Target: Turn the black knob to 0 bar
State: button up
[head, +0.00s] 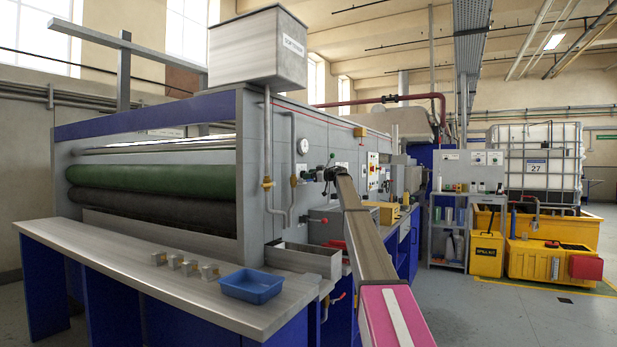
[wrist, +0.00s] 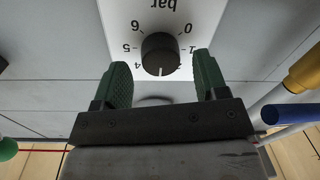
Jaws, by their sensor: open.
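The black knob (wrist: 160,50) sits on a white dial plate (wrist: 114,22) that appears upside down in the wrist view. The plate has "bar" and numbers, with 0 at the upper right and 6 at the upper left. The knob's white mark points down in the picture, around 3, between the 4 and the low numbers. My gripper (wrist: 161,72) is open, its green fingers spread on either side below the knob, with nothing between them. In the head view my gripper (head: 326,175) is at the grey machine panel; I cannot make out the knob there.
A round gauge (head: 304,146) and brass-fitted pipes (head: 267,183) are on the panel near my gripper. A brass fitting (wrist: 303,72) and blue bar (wrist: 288,112) show at right in the wrist view. A blue tray (head: 251,287) sits on the bench.

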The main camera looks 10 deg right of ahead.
jog(key=shift+w+a, duration=0.2)
jog(key=shift+a, duration=0.15)
jog(key=c, duration=0.9)
jog(key=shift+n, duration=0.3)
jog(key=shift+s+a+n+t+h, duration=0.1)
jog(key=shift+n+t+h, duration=0.2)
jog(key=shift+n, duration=5.95)
jog(key=shift+s+n+t+h, duration=0.1)
jog(key=shift+n+t+h, duration=0.15)
jog(key=shift+n, duration=6)
